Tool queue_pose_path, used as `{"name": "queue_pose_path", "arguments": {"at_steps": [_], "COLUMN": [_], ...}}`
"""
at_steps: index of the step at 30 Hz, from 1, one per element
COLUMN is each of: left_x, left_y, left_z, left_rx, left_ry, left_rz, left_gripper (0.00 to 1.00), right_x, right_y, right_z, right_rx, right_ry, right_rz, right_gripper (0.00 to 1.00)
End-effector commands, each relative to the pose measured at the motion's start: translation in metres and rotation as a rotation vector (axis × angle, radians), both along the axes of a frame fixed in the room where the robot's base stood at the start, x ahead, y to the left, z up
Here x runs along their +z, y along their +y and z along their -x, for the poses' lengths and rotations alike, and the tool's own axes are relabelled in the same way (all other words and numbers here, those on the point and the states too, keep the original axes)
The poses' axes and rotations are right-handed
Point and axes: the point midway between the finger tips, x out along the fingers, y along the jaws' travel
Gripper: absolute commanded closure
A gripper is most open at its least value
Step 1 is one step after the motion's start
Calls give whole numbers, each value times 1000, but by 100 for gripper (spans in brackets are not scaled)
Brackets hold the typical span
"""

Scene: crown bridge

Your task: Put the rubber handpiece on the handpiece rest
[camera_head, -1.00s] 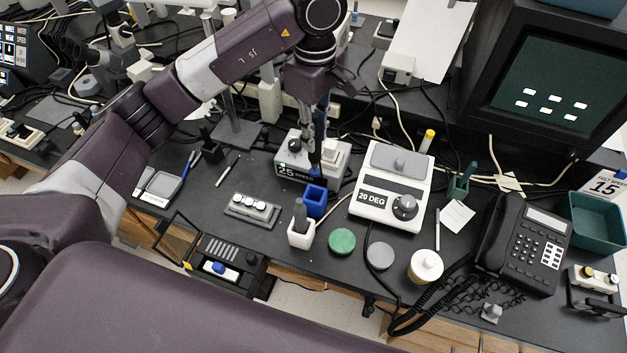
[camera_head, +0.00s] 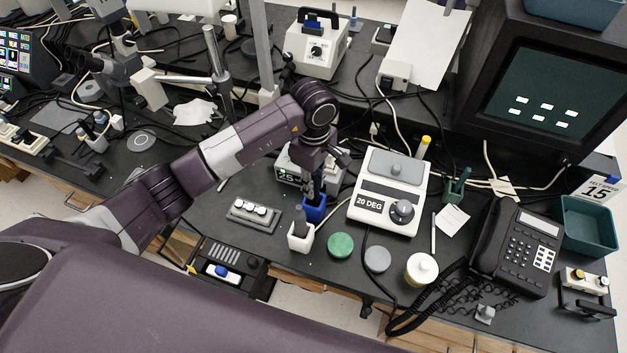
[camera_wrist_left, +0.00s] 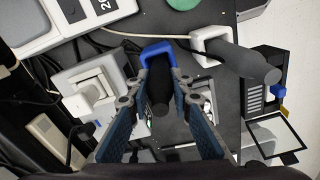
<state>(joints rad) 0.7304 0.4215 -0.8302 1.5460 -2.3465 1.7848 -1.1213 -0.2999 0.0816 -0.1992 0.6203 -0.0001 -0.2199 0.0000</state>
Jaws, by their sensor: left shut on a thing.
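My left gripper (camera_head: 311,188) is shut on a dark cylindrical handpiece (camera_wrist_left: 158,90), seen between its fingers in the left wrist view. The handpiece points down at the blue handpiece rest (camera_head: 314,212), which also shows in the left wrist view (camera_wrist_left: 146,54). Its lower end appears to be at or inside the rest's opening; the fingers and handpiece hide how deep. Close beside it, a white holder (camera_head: 300,241) carries a second, grey handpiece (camera_head: 300,216) standing upright. My right gripper is not in view.
A speed display box (camera_head: 290,171) is just behind the rest. A green disc (camera_head: 340,245), a grey disc (camera_head: 377,259) and a white jar (camera_head: 421,269) lie near the front edge. A rack (camera_head: 254,214) stands left.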

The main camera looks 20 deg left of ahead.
Motion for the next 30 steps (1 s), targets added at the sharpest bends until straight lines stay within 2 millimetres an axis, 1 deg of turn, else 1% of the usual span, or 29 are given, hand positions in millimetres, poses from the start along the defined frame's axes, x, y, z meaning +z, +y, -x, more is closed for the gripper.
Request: {"name": "queue_pose_path", "arguments": {"at_steps": [5, 9, 10, 14, 24, 26, 28, 30], "left_x": [1, -4, -3, -2, 1, 4, 11, 23], "left_y": [0, 0, 0, 0, 0, 0, 0, 1], "left_z": [-1, -1, 0, 0, 0, -1, -2, -2], "left_rx": [0, -1, -1, -1, 0, 0, -2, -1], "left_ry": [-3, -2, -1, -1, -1, -2, -6, -8], "left_rz": [1, 1, 0, 0, 1, 1, 1, -1], "left_gripper": [100, 100, 78, 64, 63, 63, 63, 63], "right_x": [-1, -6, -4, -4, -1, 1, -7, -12], "right_y": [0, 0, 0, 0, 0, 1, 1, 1], "right_z": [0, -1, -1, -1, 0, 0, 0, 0], "right_rx": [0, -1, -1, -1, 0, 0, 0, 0], "right_ry": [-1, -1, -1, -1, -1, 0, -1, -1], "right_rz": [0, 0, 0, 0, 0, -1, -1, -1], "right_gripper": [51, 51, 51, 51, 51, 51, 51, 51]}}
